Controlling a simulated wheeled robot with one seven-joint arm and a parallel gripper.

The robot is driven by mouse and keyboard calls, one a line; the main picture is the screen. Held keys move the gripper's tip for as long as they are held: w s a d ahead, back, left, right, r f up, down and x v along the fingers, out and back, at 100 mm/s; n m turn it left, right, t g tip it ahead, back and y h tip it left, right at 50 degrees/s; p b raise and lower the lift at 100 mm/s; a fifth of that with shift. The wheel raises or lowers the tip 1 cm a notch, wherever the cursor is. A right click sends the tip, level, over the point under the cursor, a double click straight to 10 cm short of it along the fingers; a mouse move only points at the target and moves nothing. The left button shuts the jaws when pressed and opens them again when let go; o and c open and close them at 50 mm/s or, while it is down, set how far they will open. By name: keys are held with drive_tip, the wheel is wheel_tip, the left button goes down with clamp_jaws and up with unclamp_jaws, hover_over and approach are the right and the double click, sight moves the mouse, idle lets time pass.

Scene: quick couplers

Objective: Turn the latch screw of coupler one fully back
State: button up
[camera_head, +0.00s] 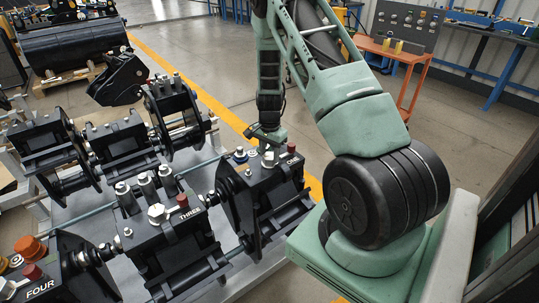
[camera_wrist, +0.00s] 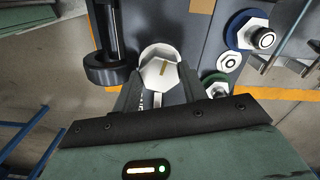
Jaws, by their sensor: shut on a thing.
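My gripper (camera_head: 268,146) points down over the black coupler (camera_head: 270,188) nearest my arm in the head view. In the head view the screw (camera_head: 268,160) shows just under the fingertips. How far the screw is turned cannot be told.
A blue-collared fitting (camera_wrist: 248,34) and a green-collared fitting (camera_wrist: 218,86) stand close to the right of my gripper. A black cylindrical part (camera_wrist: 108,68) is close on the left. Coupler three (camera_head: 172,238) and coupler four (camera_head: 62,268) stand nearby. An orange table (camera_head: 400,55) is behind.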

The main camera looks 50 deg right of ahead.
drive_tip(key=n+b, duration=0.1)
drive_tip(key=n, duration=0.5)
drive_tip(key=shift+n, duration=0.3)
drive_tip(key=n, duration=1)
drive_tip(key=shift+r+n+p, duration=0.1)
drive_tip(key=shift+n+p, duration=0.2)
drive_tip(key=shift+n, duration=0.1)
drive_tip(key=n+p, duration=0.1)
drive_tip(key=n, duration=0.4)
drive_tip(key=shift+p, duration=0.35)
drive_tip(key=n+p, duration=0.2)
drive_tip(key=n, duration=0.4)
drive_tip(key=shift+d, duration=0.1)
drive_tip(key=n+p, duration=0.3)
drive_tip(key=n, duration=0.2)
drive_tip(key=n+p, duration=0.3)
drive_tip(key=n, duration=0.2)
drive_tip(key=shift+n, duration=0.4)
drive_tip(key=n+p, duration=0.2)
drive_tip(key=n, duration=0.3)
drive_tip(key=shift+w, duration=0.1)
drive_tip(key=shift+n, duration=0.4)
